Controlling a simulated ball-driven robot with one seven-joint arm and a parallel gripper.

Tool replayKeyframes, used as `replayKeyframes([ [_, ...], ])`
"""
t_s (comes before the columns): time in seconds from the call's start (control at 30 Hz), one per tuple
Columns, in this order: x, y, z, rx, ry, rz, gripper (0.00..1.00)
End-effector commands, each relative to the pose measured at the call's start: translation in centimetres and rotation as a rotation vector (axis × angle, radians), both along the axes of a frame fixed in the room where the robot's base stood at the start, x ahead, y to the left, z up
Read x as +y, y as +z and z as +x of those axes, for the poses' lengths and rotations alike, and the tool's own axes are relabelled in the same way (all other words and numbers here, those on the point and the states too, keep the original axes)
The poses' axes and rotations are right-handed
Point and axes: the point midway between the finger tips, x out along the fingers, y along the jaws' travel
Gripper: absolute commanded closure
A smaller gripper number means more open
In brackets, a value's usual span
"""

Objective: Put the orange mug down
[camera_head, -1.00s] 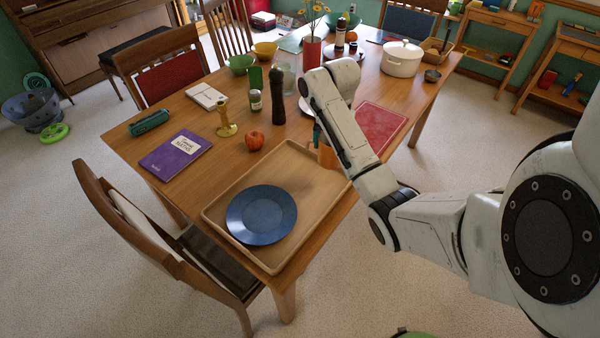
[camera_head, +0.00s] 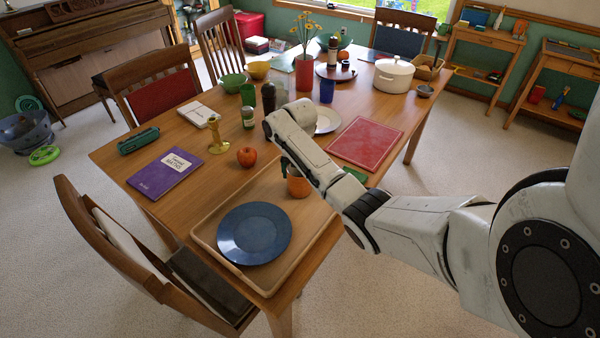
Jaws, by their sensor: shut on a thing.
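The orange mug (camera_head: 298,184) is at the back right part of the wooden tray (camera_head: 205,229), beyond the blue plate (camera_head: 254,233). It looks upright, and my arm partly covers its right side. I cannot tell whether its base touches the tray. My gripper (camera_head: 286,166) is at the mug's upper left side, shut on it, with only a dark finger showing. The rest of the gripper is hidden behind my arm.
A red apple (camera_head: 247,156) and a brass candlestick (camera_head: 216,136) stand behind the tray. A red board (camera_head: 366,143) and a white plate (camera_head: 327,121) lie to the right beyond my arm. The tray's left back part is bare.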

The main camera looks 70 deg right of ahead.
Motion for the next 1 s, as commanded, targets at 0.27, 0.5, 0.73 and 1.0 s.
replayKeyframes([
  [0.27,0.0,-0.2,0.0,-0.001,0.000,-0.002,0.57],
  [0.5,0.0,-0.5,0.0,0.000,0.000,0.000,0.04],
  [0.73,0.0,-0.4,0.0,0.000,0.000,-0.001,0.00],
  [1.0,-0.1,1.7,0.1,-0.004,0.001,-0.003,0.00],
])
